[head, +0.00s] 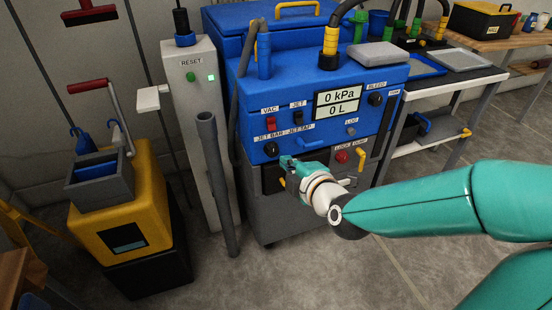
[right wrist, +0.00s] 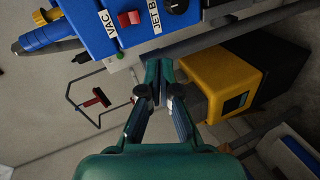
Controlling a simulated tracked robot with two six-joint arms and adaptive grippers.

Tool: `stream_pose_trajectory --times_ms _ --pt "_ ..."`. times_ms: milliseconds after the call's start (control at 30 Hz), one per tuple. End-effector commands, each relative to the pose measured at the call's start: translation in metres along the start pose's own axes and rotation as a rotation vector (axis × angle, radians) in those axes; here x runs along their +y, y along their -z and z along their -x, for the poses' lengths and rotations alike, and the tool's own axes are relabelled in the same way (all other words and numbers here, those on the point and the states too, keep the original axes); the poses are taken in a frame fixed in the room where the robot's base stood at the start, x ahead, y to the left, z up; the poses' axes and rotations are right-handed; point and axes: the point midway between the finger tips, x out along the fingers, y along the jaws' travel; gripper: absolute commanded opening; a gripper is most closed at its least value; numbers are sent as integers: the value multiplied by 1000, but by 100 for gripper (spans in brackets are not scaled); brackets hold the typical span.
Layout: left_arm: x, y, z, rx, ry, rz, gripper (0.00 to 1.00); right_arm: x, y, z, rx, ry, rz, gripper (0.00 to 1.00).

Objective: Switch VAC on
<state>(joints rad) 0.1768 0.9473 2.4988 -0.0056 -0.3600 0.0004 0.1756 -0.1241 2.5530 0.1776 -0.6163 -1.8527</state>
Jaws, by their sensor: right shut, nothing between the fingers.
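The VAC switch (head: 271,122) is a small red rocker under the VAC label on the blue front panel (head: 318,127) of the machine. In the right wrist view the red VAC switch (right wrist: 129,18) shows near the top, beside its label. My right gripper (head: 286,162) is shut and empty in front of the panel, below the VAC switch and apart from it. In the right wrist view its fingertips (right wrist: 158,65) are together, below the panel's edge. Whether the switch is on or off I cannot tell. My left gripper is not in view.
The display (head: 338,101) reads 0 kPa and 0 L. A dark JET switch (head: 298,116) sits right of VAC. A grey pipe (head: 217,185) stands left of the machine, near a RESET post (head: 192,110) with a green light. A yellow cart (head: 122,205) stands further left.

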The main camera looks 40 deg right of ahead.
Motion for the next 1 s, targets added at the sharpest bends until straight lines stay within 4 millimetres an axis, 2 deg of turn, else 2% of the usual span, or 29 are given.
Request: stream_pose_trajectory --times_ms 33,200,633,767,900,1000 --pt "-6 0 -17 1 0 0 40 0 -8 3 -13 -49 55 0" --pt "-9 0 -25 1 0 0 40 17 -16 15 -42 -120 165 0" --pt "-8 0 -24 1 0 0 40 20 -17 15 -45 -125 179 0" --pt "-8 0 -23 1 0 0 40 21 -17 7 -45 -123 179 0" --pt "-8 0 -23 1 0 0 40 22 -18 -12 -46 -121 177 0" --pt "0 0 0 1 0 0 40 30 -18 -13 -54 -116 185 0"
